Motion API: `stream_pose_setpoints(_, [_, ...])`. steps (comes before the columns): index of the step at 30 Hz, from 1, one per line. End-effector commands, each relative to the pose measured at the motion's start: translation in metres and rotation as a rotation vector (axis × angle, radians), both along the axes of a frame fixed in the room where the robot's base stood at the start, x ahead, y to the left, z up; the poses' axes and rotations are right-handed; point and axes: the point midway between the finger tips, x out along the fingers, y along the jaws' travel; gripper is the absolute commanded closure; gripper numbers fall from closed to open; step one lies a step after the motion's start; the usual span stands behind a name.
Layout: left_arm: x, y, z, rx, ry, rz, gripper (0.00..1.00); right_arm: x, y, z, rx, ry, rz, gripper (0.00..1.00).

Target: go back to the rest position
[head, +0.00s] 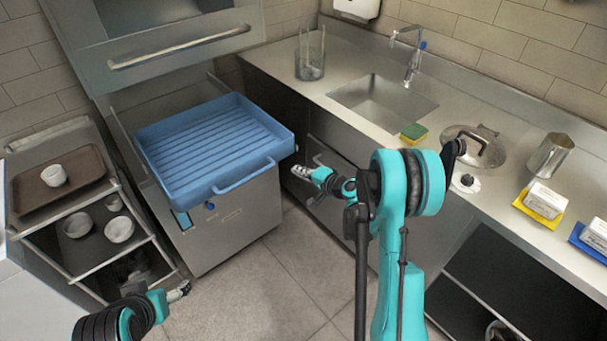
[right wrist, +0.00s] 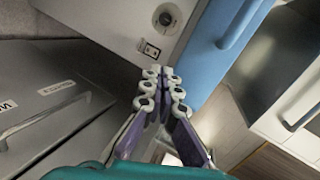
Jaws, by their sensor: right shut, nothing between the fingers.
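My right gripper (head: 303,174) is in the middle of the head view, in front of the counter's cabinet and just right of the blue rack's corner. It is shut and holds nothing. In the right wrist view its fingers (right wrist: 162,88) meet in the middle of the picture. My left gripper (head: 182,290) is low at the left, in front of the cart, small and partly hidden by its own arm. I cannot tell whether it is open or shut.
A blue rack (head: 225,187) lies on the dishwasher (head: 235,225). A cart (head: 85,262) at the left holds a brown tray (head: 85,160) with a white cup (head: 53,176). The counter (head: 470,100) bears a sponge (head: 414,132), a lid (head: 475,145) and a metal pitcher (head: 550,155). The floor between is clear.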

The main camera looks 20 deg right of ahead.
Motion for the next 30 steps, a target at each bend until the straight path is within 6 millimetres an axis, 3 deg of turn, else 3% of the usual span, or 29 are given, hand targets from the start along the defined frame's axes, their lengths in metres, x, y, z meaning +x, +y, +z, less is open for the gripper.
stream_pose_setpoints(22, [0.0,0.0,0.001,0.0,0.0,0.0,0.23,-0.004,0.006,0.01,-0.032,0.01,0.015,1.0])
stream_pose_setpoints(26, [0.0,0.0,0.001,0.0,0.0,0.0,0.23,-0.016,0.019,0.028,-0.097,0.03,0.047,1.0])
stream_pose_setpoints(30, [0.0,0.0,0.001,0.0,0.0,0.0,0.23,-0.046,0.043,0.059,-0.235,0.069,0.112,1.0])
